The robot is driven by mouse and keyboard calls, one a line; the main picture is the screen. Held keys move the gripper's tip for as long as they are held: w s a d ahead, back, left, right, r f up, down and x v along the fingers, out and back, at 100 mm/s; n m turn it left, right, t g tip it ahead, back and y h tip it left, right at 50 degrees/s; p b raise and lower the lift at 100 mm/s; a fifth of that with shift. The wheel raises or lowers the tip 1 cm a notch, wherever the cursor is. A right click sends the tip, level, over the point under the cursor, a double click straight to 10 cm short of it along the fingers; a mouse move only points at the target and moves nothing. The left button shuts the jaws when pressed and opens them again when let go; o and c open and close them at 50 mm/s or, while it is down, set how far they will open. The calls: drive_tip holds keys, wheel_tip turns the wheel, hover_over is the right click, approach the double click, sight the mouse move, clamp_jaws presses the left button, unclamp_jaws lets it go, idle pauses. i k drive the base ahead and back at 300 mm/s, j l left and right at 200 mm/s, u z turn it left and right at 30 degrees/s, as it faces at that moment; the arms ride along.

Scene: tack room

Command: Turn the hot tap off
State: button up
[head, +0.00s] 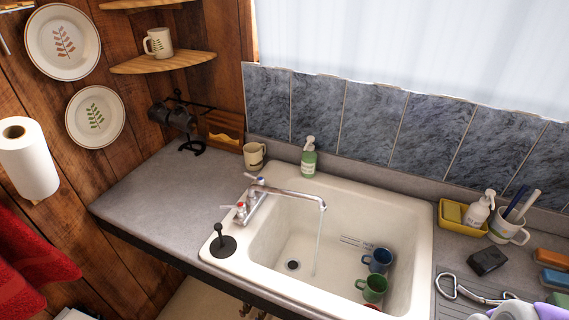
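The tap (290,192) is a chrome mixer on the left rim of the cream sink (420,240). Its spout reaches right over the basin, and a thin stream of water (318,245) falls from its end. The hot tap handle (240,209), with red marking, is at the near end of the tap body. The other handle (257,181), with a bluish mark, is at the far end. The exact angle of each handle is too small to tell. My gripper does not show clearly in this view, and nothing is seen touching the tap.
A black plunger-like object (222,241) stands near the hot handle. A blue mug (378,260) and a green mug (372,288) lie in the basin. The left counter (150,205) is mostly clear.

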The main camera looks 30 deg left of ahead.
sight(241, 206)
drive_tip(key=u, duration=1.6)
drive_tip(key=i+j+u, duration=0.1)
drive_tip(key=i+j, duration=0.2)
drive_tip(key=i, duration=0.15)
drive_tip(key=i+j+u, duration=0.1)
drive_tip(key=i, duration=0.4)
drive_tip(key=j, duration=0.1)
